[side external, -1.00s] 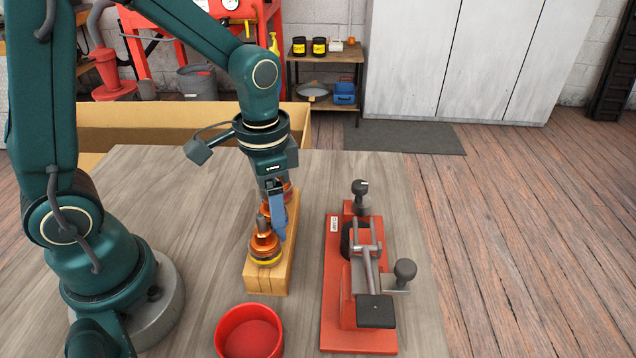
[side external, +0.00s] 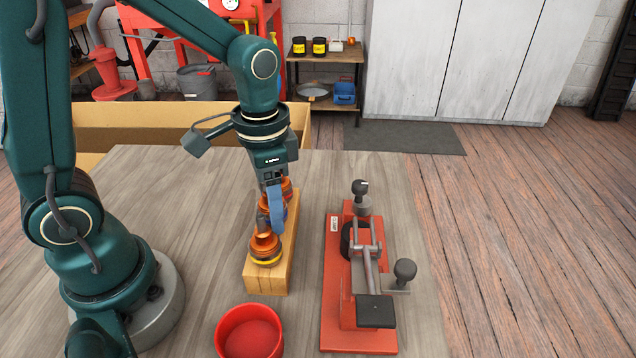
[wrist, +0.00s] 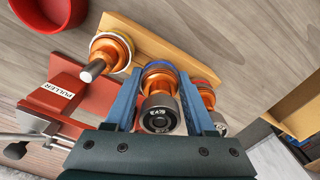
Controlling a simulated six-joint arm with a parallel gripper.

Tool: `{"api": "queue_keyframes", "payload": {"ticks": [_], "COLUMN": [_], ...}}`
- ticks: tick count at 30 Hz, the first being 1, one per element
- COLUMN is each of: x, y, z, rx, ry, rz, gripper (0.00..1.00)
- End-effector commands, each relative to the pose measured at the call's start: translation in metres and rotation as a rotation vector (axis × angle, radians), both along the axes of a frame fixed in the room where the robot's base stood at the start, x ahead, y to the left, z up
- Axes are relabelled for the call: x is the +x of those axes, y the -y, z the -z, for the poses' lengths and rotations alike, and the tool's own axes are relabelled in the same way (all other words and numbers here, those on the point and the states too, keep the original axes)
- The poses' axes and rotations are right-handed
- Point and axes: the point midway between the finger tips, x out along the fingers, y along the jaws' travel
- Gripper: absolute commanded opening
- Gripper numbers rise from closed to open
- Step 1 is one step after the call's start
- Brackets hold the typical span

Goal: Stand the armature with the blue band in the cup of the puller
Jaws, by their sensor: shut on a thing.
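A wooden block (side external: 269,281) bears a row of copper-coloured armatures with steel shafts. The nearest armature (side external: 265,247) has a yellow band and stands upright; it is at the left in the wrist view (wrist: 110,52). My gripper (side external: 274,215), with blue fingers, is shut on the middle armature (wrist: 160,98), still at the block. A further armature (wrist: 205,96) is just beyond the right finger. The red puller (side external: 331,300), with its dark cup (side external: 346,238), stands to the right.
A red bowl (side external: 249,334) sits at the table's front, near the block. The puller's lever and black knobs (side external: 405,269) rise beside its cup. A cardboard box (side external: 180,122) is behind the table. Bare table lies between my base and the block.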

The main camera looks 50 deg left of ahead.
Motion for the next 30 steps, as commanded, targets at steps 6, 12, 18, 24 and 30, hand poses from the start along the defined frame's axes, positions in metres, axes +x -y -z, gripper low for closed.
{"api": "queue_keyframes", "payload": {"ticks": [6, 12, 18, 24, 30], "x": [0.002, 0.002, 0.002, 0.024, 0.054], "y": [0.0, 0.0, 0.0, 0.008, 0.032], "z": [-0.039, -0.07, -0.091, -0.11, -0.12], "rx": [-0.001, -0.002, -0.002, -0.003, -0.005], "ry": [0.012, 0.008, 0.003, 0.022, 0.031], "rz": [0.0, 0.001, -0.015, -0.019, 0.021], "gripper": [0.0, 0.0, 0.0, 0.0, 0.0]}}
